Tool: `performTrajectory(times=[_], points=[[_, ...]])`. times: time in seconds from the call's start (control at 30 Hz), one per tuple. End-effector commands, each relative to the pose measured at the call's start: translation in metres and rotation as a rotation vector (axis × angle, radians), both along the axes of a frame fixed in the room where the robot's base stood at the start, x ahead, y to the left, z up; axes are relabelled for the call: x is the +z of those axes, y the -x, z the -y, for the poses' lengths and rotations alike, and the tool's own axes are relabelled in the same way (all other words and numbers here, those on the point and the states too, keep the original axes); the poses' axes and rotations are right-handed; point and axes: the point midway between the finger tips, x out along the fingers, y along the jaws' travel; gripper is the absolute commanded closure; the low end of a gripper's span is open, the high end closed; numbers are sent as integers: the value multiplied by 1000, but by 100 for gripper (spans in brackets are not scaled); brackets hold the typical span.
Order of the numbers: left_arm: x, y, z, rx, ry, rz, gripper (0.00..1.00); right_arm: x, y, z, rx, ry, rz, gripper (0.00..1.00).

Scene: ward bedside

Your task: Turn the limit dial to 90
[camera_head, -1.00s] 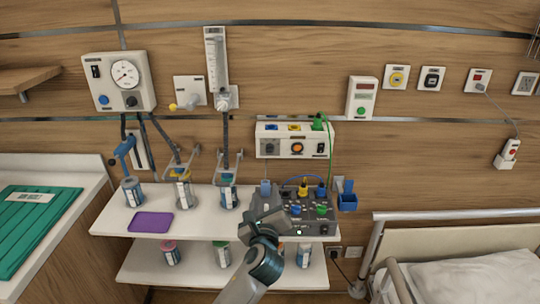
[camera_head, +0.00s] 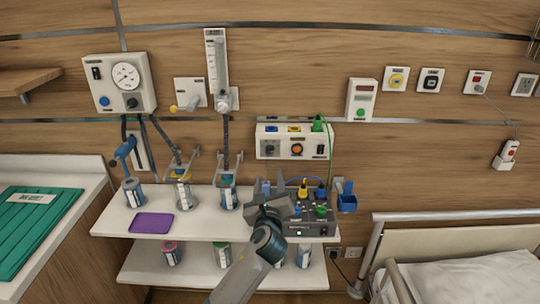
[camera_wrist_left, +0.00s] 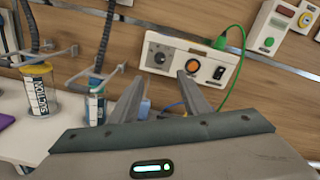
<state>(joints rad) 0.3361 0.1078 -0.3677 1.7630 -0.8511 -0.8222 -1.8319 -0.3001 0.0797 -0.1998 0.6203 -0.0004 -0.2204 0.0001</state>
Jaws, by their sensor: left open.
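I cannot read which dial is labelled as the limit dial. A white wall box (camera_head: 294,141) carries a dark round knob (camera_head: 270,149), an orange-ringed knob (camera_head: 297,149) and a third control at its right. In the left wrist view the dark knob (camera_wrist_left: 159,57) and orange knob (camera_wrist_left: 193,65) lie beyond my fingers. A gauge panel (camera_head: 119,82) at the left has another dark knob (camera_head: 131,102). My left gripper (camera_head: 276,205) is open and empty, below the wall box and in front of the dark desk unit. It also shows in the left wrist view (camera_wrist_left: 160,84). My right gripper is not seen.
The dark desk unit (camera_head: 322,229) with coloured knobs and plugs stands on the white shelf (camera_head: 196,225), partly hidden by my gripper. A green cable (camera_head: 331,150) hangs at the box's right. Several jars stand left of my arm. The bed (camera_head: 470,275) is at the right.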

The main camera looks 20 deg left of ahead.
Motion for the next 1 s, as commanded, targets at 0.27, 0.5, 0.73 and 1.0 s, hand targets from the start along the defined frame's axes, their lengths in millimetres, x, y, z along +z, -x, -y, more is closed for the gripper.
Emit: performTrajectory(times=[0.27,0.5,0.73,1.0], points=[[2,-44,-13,1,0,-1,57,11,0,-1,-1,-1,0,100],[1,-80,-23,0,1,-2,57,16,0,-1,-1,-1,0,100],[0,-109,-32,1,1,-1,57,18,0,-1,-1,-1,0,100],[0,-128,-37,2,1,0,57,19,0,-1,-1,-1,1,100]])
